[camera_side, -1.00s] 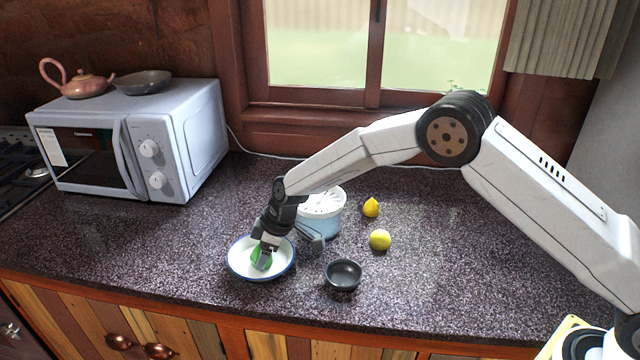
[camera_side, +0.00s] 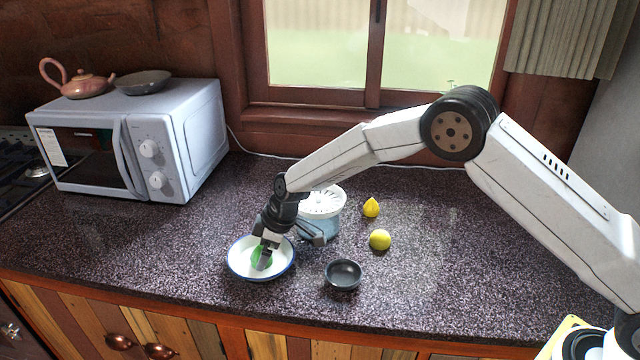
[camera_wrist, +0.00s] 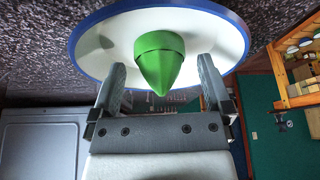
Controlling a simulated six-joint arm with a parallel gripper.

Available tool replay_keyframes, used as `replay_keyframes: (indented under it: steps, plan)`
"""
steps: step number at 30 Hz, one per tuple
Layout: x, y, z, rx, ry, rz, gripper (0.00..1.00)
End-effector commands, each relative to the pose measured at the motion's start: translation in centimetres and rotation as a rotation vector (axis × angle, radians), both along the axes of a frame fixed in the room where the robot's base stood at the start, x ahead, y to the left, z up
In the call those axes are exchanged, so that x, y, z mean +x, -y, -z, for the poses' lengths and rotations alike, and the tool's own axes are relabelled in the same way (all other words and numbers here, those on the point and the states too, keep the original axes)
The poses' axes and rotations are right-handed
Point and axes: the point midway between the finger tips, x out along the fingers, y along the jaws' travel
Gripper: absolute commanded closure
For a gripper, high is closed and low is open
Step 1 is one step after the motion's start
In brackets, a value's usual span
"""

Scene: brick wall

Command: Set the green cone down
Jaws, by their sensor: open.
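The green cone (camera_wrist: 160,62) stands on the white plate with a blue rim (camera_wrist: 222,35), its tip toward the wrist camera. In the side view the cone (camera_side: 256,256) is partly hidden behind my fingers, and the plate (camera_side: 239,267) lies on the counter. My gripper (camera_wrist: 160,85) is open, with one finger on each side of the cone and a visible gap to each. In the side view my gripper (camera_side: 264,258) reaches down over the plate.
A small black bowl (camera_side: 343,275) stands right of the plate. A blue-and-white container (camera_side: 322,212) stands behind my wrist. A yellow cone-like piece (camera_side: 371,207) and a yellow ball (camera_side: 380,240) lie farther right. A microwave (camera_side: 135,140) stands at the left. The right of the counter is clear.

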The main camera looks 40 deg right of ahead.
Motion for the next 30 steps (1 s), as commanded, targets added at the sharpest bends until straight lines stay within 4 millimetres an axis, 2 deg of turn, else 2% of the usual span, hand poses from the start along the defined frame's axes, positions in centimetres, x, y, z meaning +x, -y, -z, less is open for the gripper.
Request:
replay_keyframes:
  steps: [21, 30]
  plan:
    - [-2.1, 2.9, -8.5, -0.001, 0.001, 0.001, 0.0]
    - [-2.5, 3.4, -10.3, -0.001, 0.0, 0.001, 0.0]
